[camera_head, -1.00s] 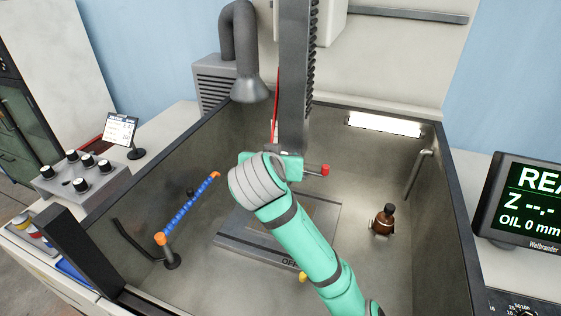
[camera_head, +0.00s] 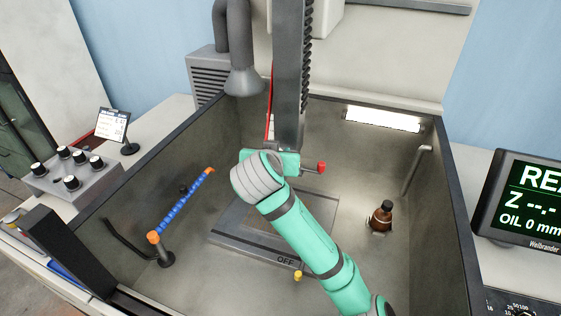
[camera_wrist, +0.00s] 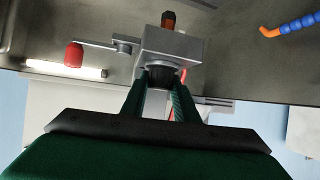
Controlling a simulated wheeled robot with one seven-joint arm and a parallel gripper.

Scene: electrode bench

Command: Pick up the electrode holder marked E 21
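In the wrist view a grey block-shaped head (camera_wrist: 185,45) has a lever with a red knob (camera_wrist: 74,55) on one side. A dark round piece (camera_wrist: 158,76) sits in its near face, and an orange-brown tip (camera_wrist: 168,20) shows beyond it. No marking E 21 is readable on any of these. The two fingers of my gripper (camera_wrist: 158,88) stand apart, one on either side of the dark piece. I cannot tell whether they touch it. In the head view my arm and hand (camera_head: 273,168) hide the fingertips. The red knob (camera_head: 321,168) shows to their right.
The head hangs from a vertical column (camera_head: 288,75) over a grey-walled tank (camera_head: 455,225). A blue segmented hose (camera_head: 185,206) with orange ends stands left of my arm. A plate marked OFF (camera_head: 225,240) lies below my arm.

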